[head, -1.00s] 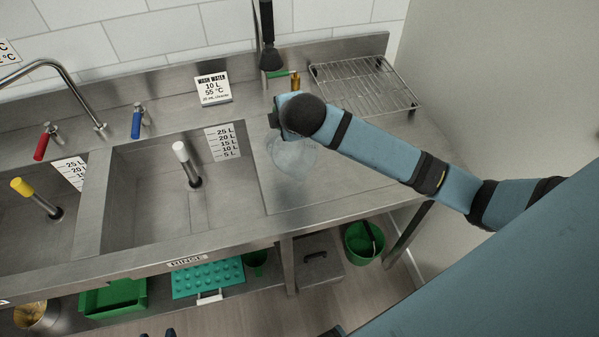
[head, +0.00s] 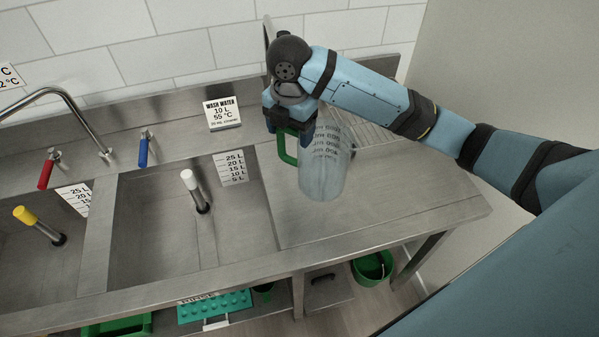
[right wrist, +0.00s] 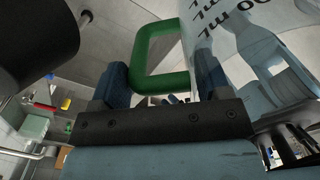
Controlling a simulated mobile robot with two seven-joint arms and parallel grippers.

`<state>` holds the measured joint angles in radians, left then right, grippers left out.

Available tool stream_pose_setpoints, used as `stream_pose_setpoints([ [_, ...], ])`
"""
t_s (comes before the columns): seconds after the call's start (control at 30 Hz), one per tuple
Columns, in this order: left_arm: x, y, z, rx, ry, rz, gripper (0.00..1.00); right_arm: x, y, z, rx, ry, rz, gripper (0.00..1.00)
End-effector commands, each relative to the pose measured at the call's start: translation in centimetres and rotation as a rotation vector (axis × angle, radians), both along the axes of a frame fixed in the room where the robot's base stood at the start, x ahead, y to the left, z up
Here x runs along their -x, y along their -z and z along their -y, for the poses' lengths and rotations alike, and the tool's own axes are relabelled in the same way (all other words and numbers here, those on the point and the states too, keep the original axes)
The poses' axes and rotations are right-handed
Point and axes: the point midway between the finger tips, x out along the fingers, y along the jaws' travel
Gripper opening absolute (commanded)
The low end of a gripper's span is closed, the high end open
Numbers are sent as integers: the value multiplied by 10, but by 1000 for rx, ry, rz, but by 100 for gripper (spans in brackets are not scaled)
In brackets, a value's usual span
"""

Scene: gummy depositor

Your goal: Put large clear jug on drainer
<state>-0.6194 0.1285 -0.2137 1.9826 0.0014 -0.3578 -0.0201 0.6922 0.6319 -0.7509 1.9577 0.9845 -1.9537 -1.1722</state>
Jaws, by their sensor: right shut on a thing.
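The large clear jug (head: 322,170) has dark volume marks and a green handle (head: 288,148). My right gripper (head: 286,128) is shut on the handle and holds the jug, apparently raised above the steel worktop. In the right wrist view, the green handle (right wrist: 150,52) lies between the fingers of my right gripper (right wrist: 162,80), with the clear wall of the jug (right wrist: 235,40) at the right. The drainer, a wire rack (head: 372,134), is at the back right of the worktop, mostly hidden behind my right arm and the jug. My left gripper is not in view.
Steel sinks (head: 160,225) with standpipes and taps lie to the left of the jug. A wash water sign (head: 222,114) stands at the back. The worktop (head: 400,200) to the jug's right is clear. A green bucket (head: 372,268) is below.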

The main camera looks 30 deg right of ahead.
Motion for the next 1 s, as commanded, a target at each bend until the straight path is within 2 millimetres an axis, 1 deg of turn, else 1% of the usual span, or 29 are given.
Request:
stream_pose_setpoints([
  [0.03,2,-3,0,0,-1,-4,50,1,13,1,2,3,-5,21],
  [0.2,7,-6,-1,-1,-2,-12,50,1,59,0,1,4,-4,21],
  [0.3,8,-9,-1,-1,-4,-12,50,0,82,0,0,4,-1,21],
  [0.4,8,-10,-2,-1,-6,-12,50,0,100,0,0,3,0,21],
  [0.67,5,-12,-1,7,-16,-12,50,0,120,0,-1,4,2,21],
  [0.9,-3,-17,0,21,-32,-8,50,0,153,0,0,4,2,21],
  [1.0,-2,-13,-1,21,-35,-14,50,-1,155,0,0,4,4,21],
])
